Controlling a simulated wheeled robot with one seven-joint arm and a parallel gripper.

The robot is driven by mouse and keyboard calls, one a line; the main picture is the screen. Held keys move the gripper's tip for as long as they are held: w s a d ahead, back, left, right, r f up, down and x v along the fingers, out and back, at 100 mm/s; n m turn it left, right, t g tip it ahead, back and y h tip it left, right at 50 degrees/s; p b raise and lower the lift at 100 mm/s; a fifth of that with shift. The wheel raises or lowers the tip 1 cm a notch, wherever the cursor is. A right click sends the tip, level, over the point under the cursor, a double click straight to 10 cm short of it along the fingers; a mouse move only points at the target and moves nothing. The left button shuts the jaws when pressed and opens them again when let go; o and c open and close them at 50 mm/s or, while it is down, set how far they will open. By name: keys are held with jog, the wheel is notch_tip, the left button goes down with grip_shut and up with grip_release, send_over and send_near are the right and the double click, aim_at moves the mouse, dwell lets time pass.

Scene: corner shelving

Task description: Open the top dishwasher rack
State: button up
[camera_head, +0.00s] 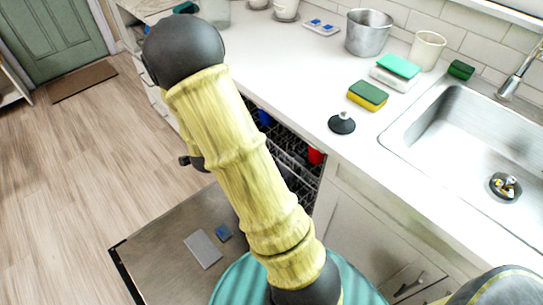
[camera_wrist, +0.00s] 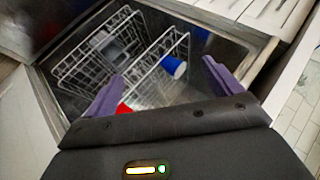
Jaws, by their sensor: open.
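The dishwasher door (camera_head: 165,240) is folded down below the counter, its inner face up. Inside the dishwasher, white wire racking (camera_head: 297,183) shows behind my arm in the head view, with a red cup (camera_head: 316,156) and a blue cup (camera_head: 264,117). In the wrist view, the wire racking (camera_wrist: 88,62) lies inside the dishwasher, with the blue cup (camera_wrist: 174,66) and part of a red item (camera_wrist: 123,109). Which rack level this is, I cannot tell. My gripper (camera_wrist: 163,70) is open and empty, its purple fingers spread before the racking. My arm hides it in the head view.
The counter (camera_head: 285,60) above holds a metal pot (camera_head: 369,33), sponges (camera_head: 367,95), a cup (camera_head: 427,50) and a black stopper (camera_head: 341,123). A sink (camera_head: 470,130) is at right. Wooden floor (camera_head: 80,165) is clear at left.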

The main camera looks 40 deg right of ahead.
jog(key=s+d+f+m+h+b, duration=0.1)
jog(key=d+f+m+h+b, duration=0.3)
jog(key=f+b, duration=0.4)
jog(key=s+d+f+m+h+b, duration=0.1)
jog(key=d+f+m+h+b, duration=0.4)
jog(key=f, duration=0.7)
jog(key=m+h+b, duration=0.1)
jog(key=m+b, duration=0.1)
jog(key=b, duration=0.1)
jog(key=shift+f+t+h, duration=0.3)
jog(key=shift+f+t, duration=0.05)
jog(key=shift+t, duration=0.05)
jog(key=b+x, duration=0.4)
jog(key=x, duration=1.3)
jog(key=shift+w+d, duration=0.2)
jog(key=c, duration=1.3)
